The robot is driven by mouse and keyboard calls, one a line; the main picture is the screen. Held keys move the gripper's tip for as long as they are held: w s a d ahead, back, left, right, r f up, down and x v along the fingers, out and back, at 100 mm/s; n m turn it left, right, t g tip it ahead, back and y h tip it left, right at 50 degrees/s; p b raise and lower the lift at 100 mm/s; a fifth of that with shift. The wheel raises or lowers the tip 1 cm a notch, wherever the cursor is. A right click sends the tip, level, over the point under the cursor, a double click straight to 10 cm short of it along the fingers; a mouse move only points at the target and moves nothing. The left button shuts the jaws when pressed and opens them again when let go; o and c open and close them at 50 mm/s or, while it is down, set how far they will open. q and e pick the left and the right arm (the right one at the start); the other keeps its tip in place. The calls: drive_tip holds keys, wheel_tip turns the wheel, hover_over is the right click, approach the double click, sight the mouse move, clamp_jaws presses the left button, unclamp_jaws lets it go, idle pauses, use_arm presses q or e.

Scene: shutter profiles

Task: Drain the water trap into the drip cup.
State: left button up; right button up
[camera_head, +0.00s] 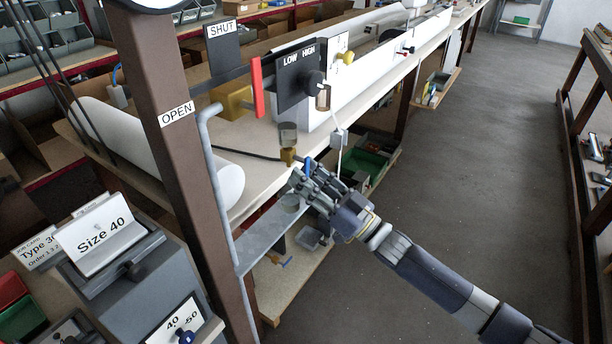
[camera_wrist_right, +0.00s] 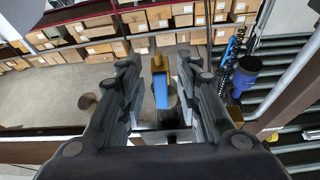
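The water trap (camera_head: 288,134) hangs at the bench's front edge, a small smoky bowl with a brass drain fitting (camera_head: 288,157) below it. A blue drain lever (camera_head: 307,165) sits beside the brass; it also shows in the right wrist view (camera_wrist_right: 160,91). My right gripper (camera_head: 303,178) is at the lever. In the wrist view its fingers (camera_wrist_right: 158,80) stand apart on either side of the lever, with a gap on both sides. A grey round cup (camera_head: 290,203), seemingly the drip cup, is below on a grey bracket; its inside is unclear. My left gripper is out of view.
A brown post (camera_head: 170,130) with OPEN and SHUT labels and a grey pipe (camera_head: 215,180) stand left of the trap. A red lever (camera_head: 257,87) and black LOW/HIGH panel (camera_head: 298,75) are above. Green bins (camera_head: 365,165) sit underneath. The aisle floor (camera_head: 470,180) is clear.

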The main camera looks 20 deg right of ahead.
drive_tip(key=v, duration=1.1)
drive_tip(key=shift+d, duration=0.2)
drive_tip(key=shift+s+a+f, duration=0.1)
drive_tip(key=shift+s, duration=0.05)
idle(0.5)
